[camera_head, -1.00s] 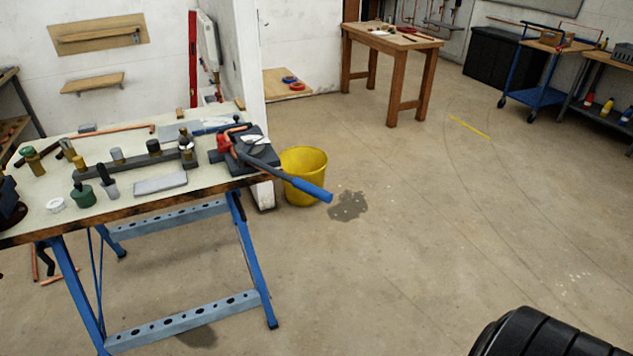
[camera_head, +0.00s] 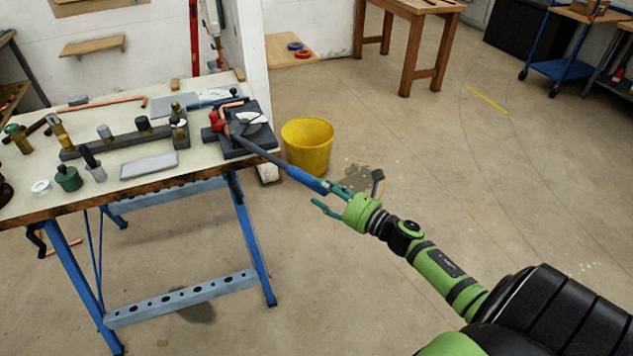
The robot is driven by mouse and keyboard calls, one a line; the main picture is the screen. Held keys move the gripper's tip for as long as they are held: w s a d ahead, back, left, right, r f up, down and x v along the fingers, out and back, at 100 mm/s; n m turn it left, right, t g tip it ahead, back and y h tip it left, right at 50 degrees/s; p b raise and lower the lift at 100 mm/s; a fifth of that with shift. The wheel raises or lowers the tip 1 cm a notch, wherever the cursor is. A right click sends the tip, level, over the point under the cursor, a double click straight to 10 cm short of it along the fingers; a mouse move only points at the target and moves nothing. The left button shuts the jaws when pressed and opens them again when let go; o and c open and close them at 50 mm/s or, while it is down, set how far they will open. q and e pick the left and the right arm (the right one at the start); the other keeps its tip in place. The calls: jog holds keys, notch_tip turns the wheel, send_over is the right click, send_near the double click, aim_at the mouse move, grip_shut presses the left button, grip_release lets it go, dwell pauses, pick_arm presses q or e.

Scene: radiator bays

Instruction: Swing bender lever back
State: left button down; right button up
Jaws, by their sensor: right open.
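The bender (camera_head: 240,128) sits at the right end of the workbench. Its lever (camera_head: 262,152) points out past the bench edge toward the lower right and ends in a blue grip (camera_head: 306,180). My right gripper (camera_head: 330,197) is at the outer end of the blue grip, with its fingers open. One finger is close to the grip's tip and the other is lower, apart from it. I cannot tell whether a finger touches the grip. My left gripper is not in view.
The workbench (camera_head: 185,186) carries a copper pipe (camera_head: 115,101), a green pot (camera_head: 68,178) and several fittings. A yellow bucket (camera_head: 307,145) stands on the floor behind the lever. A wooden table (camera_head: 417,12) is at the back.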

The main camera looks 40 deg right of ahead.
aim_at(317, 186)
jog(key=shift+w, duration=1.1)
jog(key=shift+w+a+p, duration=0.1)
jog(key=shift+w+p, duration=0.2)
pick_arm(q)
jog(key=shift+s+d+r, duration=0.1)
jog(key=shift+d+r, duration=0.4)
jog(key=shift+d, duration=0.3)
pick_arm(e)
jog(key=shift+w+a+f, duration=0.1)
jog(key=shift+w+a, duration=0.05)
grip_shut()
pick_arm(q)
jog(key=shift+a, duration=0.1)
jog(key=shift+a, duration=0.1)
pick_arm(e)
jog(key=shift+a, duration=0.1)
